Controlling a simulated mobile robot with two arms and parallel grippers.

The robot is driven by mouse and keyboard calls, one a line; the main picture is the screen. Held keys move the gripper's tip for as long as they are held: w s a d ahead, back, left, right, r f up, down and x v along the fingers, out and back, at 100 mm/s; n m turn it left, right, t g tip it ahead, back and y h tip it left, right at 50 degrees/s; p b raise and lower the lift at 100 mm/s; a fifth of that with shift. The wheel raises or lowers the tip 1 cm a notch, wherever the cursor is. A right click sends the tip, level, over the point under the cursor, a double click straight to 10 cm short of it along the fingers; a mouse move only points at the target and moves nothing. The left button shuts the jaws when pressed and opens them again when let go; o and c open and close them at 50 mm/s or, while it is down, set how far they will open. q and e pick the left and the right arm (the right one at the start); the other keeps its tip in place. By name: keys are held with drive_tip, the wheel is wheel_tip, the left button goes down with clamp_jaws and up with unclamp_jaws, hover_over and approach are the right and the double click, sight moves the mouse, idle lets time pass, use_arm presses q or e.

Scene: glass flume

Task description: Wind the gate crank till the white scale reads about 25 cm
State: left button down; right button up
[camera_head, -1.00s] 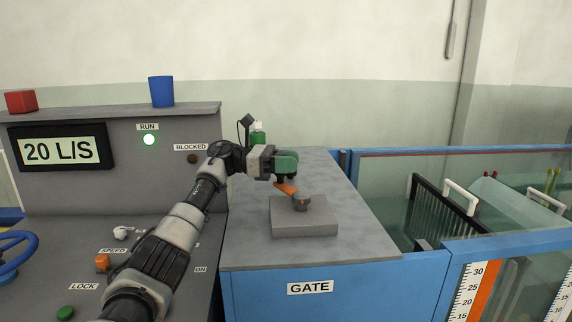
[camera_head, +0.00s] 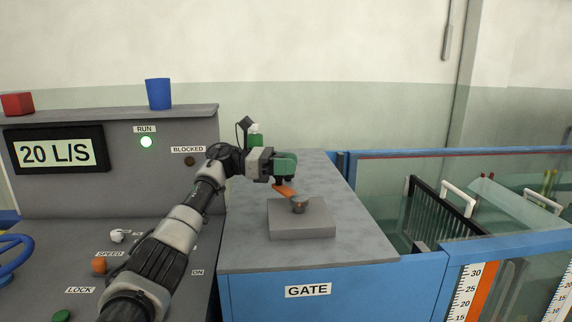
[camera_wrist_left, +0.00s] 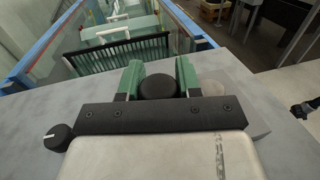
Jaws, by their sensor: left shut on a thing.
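The gate crank has an orange arm (camera_head: 284,190) on a grey hub (camera_head: 299,205), on a grey block on top of the blue gate cabinet. The arm points back and left from the hub. My left gripper (camera_head: 285,180), with green fingers, is shut on the crank's dark knob, which shows as a black round top between the fingers in the left wrist view (camera_wrist_left: 158,86). The white scale (camera_head: 467,290) stands at the lower right beside an orange strip, with marks from 30 down to 15 in view. I cannot tell its reading. My right gripper is not in view.
A glass flume with a dark slatted rack (camera_head: 437,210) lies to the right.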

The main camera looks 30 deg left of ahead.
use_arm(q)
drive_tip(key=shift+d+f, duration=0.2)
drive_tip(key=c, duration=1.2)
unclamp_jaws()
drive_tip(key=o, duration=0.4)
drive_tip(key=shift+w+d+r, duration=0.1)
drive_tip(key=shift+d, duration=0.05)
drive_tip(key=b+v, duration=0.1)
drive_tip(key=v, duration=1)
